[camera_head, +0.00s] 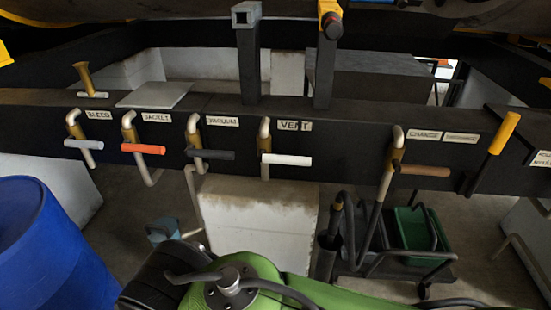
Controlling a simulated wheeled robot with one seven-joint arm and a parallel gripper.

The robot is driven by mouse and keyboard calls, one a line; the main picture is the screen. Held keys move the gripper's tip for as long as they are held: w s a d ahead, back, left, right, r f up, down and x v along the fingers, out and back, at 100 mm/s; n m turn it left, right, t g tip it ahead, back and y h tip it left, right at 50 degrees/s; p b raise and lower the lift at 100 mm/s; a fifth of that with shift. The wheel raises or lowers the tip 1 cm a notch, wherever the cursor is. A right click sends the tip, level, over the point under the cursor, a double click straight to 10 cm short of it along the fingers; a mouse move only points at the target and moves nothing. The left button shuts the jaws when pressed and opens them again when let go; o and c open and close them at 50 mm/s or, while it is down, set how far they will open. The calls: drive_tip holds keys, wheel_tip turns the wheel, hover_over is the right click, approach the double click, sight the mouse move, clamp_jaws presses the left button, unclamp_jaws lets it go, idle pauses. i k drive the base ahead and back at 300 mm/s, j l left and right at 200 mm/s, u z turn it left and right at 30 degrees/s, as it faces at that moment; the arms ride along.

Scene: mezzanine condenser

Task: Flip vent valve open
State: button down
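The vent valve (265,144) is on the front of a dark beam, just left of the label "VENT" (293,126). Its white lever handle (287,159) lies level, pointing right, crosswise to the upright pipe. My gripper is not in view. Part of my green arm (250,285) shows at the bottom centre, below the beam and apart from the vent handle.
Left of the vent are the bleed lever (83,144), orange jacket lever (143,149) and dark vacuum lever (210,155). A brown lever (425,170) is right. A blue barrel (50,245) stands lower left, a cart (410,250) lower right.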

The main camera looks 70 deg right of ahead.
sight(263, 157)
drive_tip(key=z, duration=0.45)
drive_tip(key=k+l+z, duration=0.1)
drive_tip(key=z, duration=0.75)
drive_tip(key=l+z, duration=0.15)
drive_tip(key=z, duration=0.25)
drive_tip(key=k+l+z, duration=0.1)
drive_tip(key=z, duration=0.35)
